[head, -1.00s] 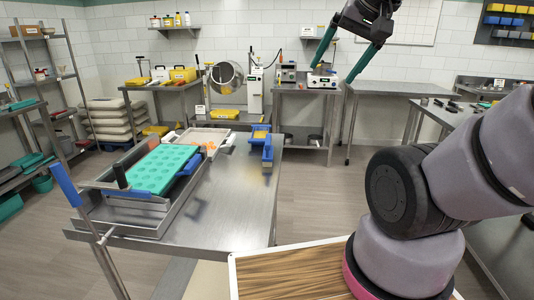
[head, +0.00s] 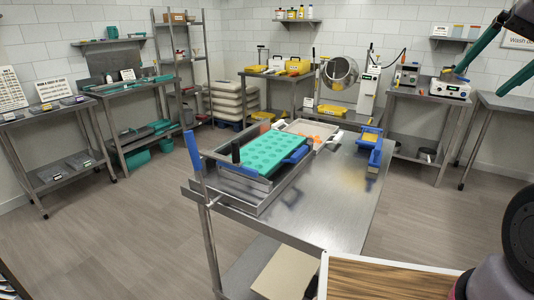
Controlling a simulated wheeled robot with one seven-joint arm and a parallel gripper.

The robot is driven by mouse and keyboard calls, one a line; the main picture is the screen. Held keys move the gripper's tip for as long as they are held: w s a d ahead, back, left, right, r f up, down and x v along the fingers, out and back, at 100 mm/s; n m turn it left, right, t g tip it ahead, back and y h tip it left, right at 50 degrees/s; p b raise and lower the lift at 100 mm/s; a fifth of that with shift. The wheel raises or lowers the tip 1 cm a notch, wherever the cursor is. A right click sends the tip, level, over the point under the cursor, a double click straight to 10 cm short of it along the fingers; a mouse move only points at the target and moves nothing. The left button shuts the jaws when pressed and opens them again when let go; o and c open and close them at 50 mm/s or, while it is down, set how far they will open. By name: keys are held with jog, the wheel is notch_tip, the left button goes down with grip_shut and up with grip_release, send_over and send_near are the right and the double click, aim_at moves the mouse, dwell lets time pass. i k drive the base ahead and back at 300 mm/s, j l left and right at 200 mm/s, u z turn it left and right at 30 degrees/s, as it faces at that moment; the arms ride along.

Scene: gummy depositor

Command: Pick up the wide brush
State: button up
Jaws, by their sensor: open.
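I cannot pick out the wide brush for certain. A blue item with yellow parts (head: 370,148) lies at the right far side of the steel table (head: 335,195), and its small details are hard to read. My gripper (head: 464,92) shows at the upper right of the head view with two long teal fingers spread apart. It is open, nothing shows between the fingers, and it is held up in the air. Part of it is cut off by the picture's right edge.
A teal mould tray (head: 262,152) sits in a metal frame on the table, with a blue upright handle (head: 193,152) at its front left. A pale tray (head: 313,130) with orange bits lies behind. Shelves (head: 122,88) line the left wall. Floor (head: 120,235) at the left is clear.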

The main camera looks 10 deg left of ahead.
aim_at(376, 156)
jog(key=k+j+z, duration=0.1)
jog(key=j, duration=0.35)
jog(key=k+j, duration=0.1)
jog(key=j, duration=0.3)
jog(key=k+j+z, duration=0.15)
jog(key=j, duration=0.25)
jog(key=k+j, duration=0.1)
jog(key=j, duration=0.35)
jog(key=i+j+z, duration=0.3)
jog(key=i+j, duration=0.35)
